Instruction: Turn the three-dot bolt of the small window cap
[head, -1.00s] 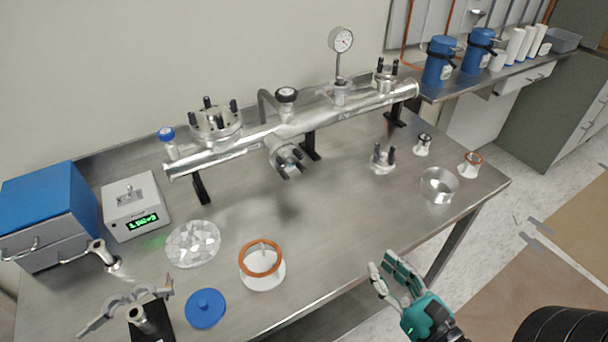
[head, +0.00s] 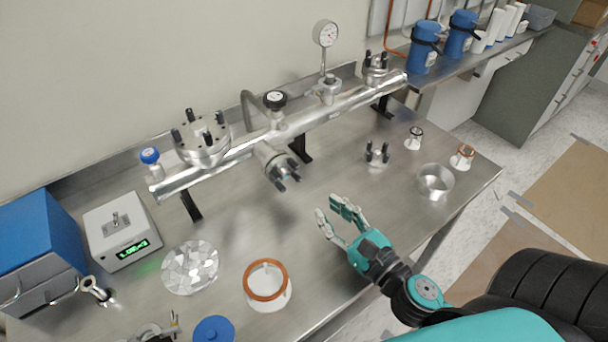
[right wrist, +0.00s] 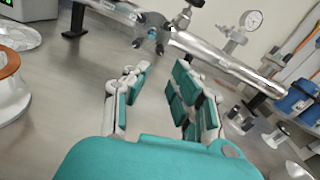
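A metal tube (head: 240,147) lies on black stands along the back of the bench. A small cap with black bolt handles (head: 280,170) is on its front-facing port; it looks like the small window cap. It also shows in the right wrist view (right wrist: 152,32), ahead of my fingers, with a bluish middle. The dots on its bolts are too small to read. My right gripper (head: 334,209) is open and empty above the bench, in front and to the right of this cap, not touching it. Its spread fingers show in the right wrist view (right wrist: 158,82). My left gripper is not in view.
A larger bolted flange (head: 203,142) tops the tube at the left. A loose bolted piece (head: 377,154), a metal ring (head: 435,182) and an orange-rimmed part (head: 267,284) stand on the bench. The bench between my right gripper and the cap looks clear.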

